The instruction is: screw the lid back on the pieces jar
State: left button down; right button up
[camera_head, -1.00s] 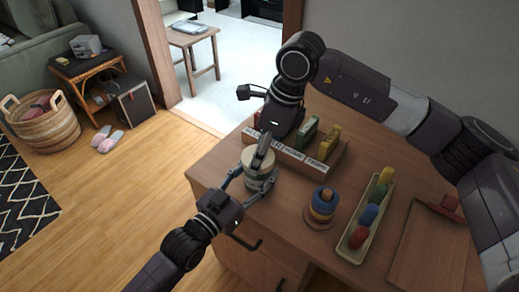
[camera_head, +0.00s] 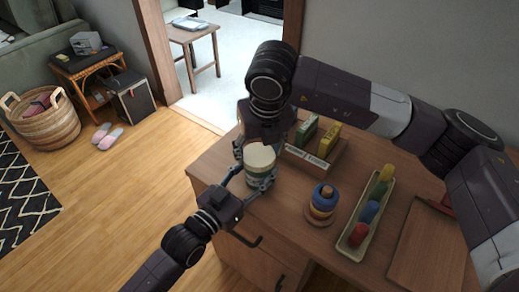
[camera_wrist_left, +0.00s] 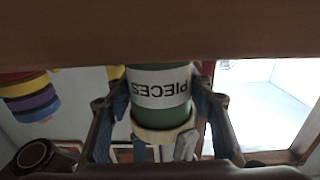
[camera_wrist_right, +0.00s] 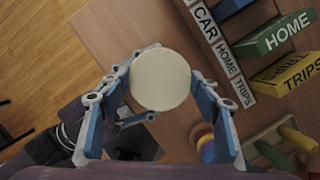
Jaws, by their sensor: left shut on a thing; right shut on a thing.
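The green pieces jar (camera_head: 262,178) stands near the left front corner of the wooden cabinet top; its white PIECES label (camera_wrist_left: 160,93) shows upside down in the left wrist view. The round cream lid (camera_head: 260,156) sits level on the jar's mouth; I cannot tell how tightly. My left gripper (camera_head: 250,181) is shut around the jar's body from the front left. My right gripper (camera_wrist_right: 160,88) comes from above and behind and is shut on the lid (camera_wrist_right: 160,80), one finger on each side. The right hand partly hides the lid's far edge in the head view.
A wooden organizer (camera_head: 308,160) with green and yellow boxes stands just behind and right of the jar. A stacking-ring toy (camera_head: 322,202), a tray of coloured pieces (camera_head: 352,250) and a wooden board (camera_head: 425,255) lie to the right. The cabinet edge is close on the left.

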jog(key=m+h, duration=0.1)
jog(key=m, duration=0.2)
jog(key=m+h, duration=0.1)
jog(key=m, duration=0.2)
jog(key=shift+a+m, duration=0.2)
jog(key=shift+m, duration=0.2)
jog(key=m+h, duration=0.1)
jog(key=m, duration=0.4)
jog(key=shift+w+g, duration=0.1)
jog(key=shift+g, duration=0.3)
jog(key=m+g+h, duration=0.1)
jog(key=m, duration=0.5)
jog(key=shift+w+a, duration=0.1)
jog(key=m+g, duration=0.1)
jog(key=m, duration=0.2)
jog(key=m+g, duration=0.1)
jog(key=m, duration=0.2)
jog(key=o, duration=0.8)
jog(key=shift+r, duration=2.2)
